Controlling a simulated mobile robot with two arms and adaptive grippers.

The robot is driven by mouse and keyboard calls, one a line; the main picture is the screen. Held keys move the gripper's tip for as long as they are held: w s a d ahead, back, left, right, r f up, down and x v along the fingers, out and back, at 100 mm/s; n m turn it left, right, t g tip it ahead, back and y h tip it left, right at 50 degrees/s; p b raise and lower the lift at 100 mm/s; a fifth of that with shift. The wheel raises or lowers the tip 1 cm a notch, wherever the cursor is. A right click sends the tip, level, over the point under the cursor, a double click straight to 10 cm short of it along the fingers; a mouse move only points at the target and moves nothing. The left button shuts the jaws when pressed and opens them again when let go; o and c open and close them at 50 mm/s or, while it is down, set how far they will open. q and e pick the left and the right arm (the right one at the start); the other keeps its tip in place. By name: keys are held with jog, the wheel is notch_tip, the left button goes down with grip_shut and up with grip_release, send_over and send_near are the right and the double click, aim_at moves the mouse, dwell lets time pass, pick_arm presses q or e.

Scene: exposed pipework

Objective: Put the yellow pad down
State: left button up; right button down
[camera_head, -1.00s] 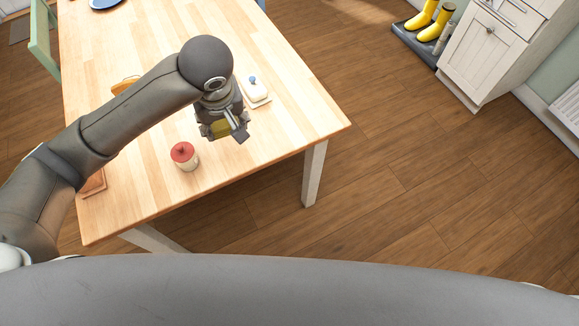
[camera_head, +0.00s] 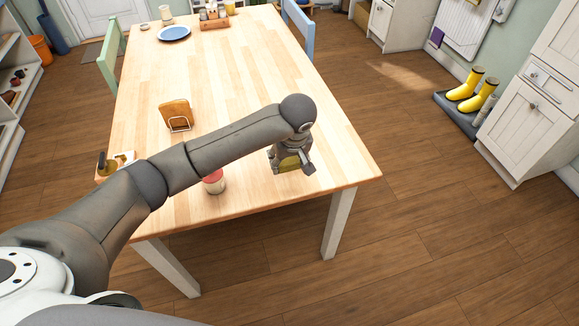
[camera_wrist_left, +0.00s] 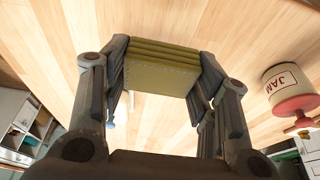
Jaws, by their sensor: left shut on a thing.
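The yellow pad (camera_wrist_left: 162,72) is a folded-looking, layered block with a stitched edge. In the left wrist view it sits between both fingers of my left gripper (camera_wrist_left: 163,58), which is shut on it. In the head view my left gripper (camera_head: 290,166) points down over the near right part of the wooden table (camera_head: 235,85), and a bit of the pad (camera_head: 289,162) shows between its fingers. I cannot tell whether the pad touches the tabletop. My right gripper is not in view.
A jam jar with a red lid (camera_head: 214,182) stands left of the gripper; it also shows in the left wrist view (camera_wrist_left: 288,84). A holder with brown slices (camera_head: 177,115) stands farther left. A blue plate (camera_head: 173,33) is far back. The middle of the table is clear.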

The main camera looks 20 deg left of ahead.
aim_at(290, 159)
pick_arm(q)
jog(key=w+f, duration=0.2)
jog(key=shift+w+a+f, duration=0.1)
jog(key=shift+f, duration=1.65)
jog(key=shift+f, duration=0.1)
jog(key=o, duration=1)
jog(key=v, duration=1.2)
